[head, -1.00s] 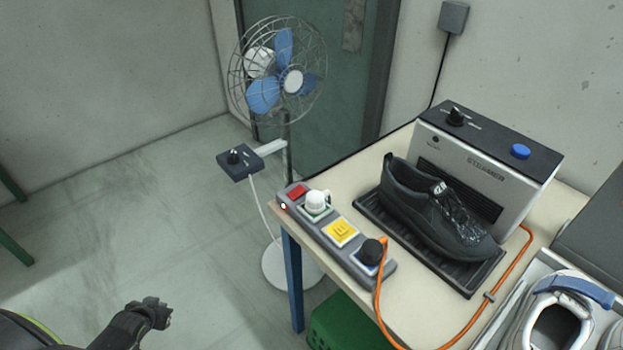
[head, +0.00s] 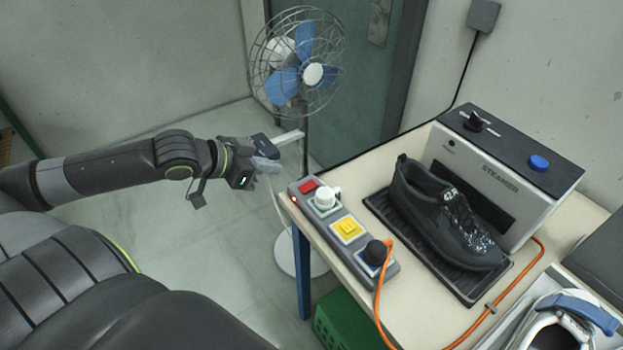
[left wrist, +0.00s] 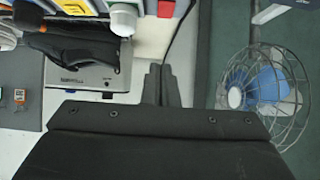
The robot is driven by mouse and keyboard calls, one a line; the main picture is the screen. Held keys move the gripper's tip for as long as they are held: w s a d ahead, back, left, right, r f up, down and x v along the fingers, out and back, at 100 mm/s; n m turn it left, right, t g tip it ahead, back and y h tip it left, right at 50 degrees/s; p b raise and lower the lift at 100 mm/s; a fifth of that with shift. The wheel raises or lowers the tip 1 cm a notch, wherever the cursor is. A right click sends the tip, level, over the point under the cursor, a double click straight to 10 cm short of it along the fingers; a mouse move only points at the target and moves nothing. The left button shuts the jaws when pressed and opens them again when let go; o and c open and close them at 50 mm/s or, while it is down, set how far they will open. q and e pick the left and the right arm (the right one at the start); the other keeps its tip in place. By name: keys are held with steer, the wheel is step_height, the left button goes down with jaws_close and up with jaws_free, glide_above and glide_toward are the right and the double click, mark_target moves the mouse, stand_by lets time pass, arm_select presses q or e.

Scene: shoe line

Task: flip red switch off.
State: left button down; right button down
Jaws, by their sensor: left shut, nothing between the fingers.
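A white plug (head: 325,197) sits right after the switch. My left gripper (head: 272,160) is shut and empty, just left of the strip's end and apart from the switch. In the left wrist view its fingers (left wrist: 161,82) are together, and the red switch (left wrist: 166,9) shows at the top edge. I cannot tell from these frames which way the switch is tipped. My right gripper is not in view.
A caged fan (head: 300,62) stands behind the gripper, with its control box partly hidden by it. A yellow socket (head: 347,229), a black plug (head: 376,252) with an orange cord, a black shoe (head: 446,215) and a steamer (head: 505,180) are on the table (head: 560,232).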

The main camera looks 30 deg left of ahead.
arm_select(q)
steer(key=w+f+b, duration=0.1)
steer(key=w, duration=0.1)
steer(key=b, duration=0.1)
glide_above(305, 190)
steer(key=f, duration=0.4)
steer(key=shift+s+a+f, duration=0.1)
steer(key=shift+s+f, duration=0.2)
steer(key=shift+f, duration=0.05)
steer(key=f, duration=0.3)
steer(key=shift+w, duration=0.25)
steer(key=shift+f, duration=0.5)
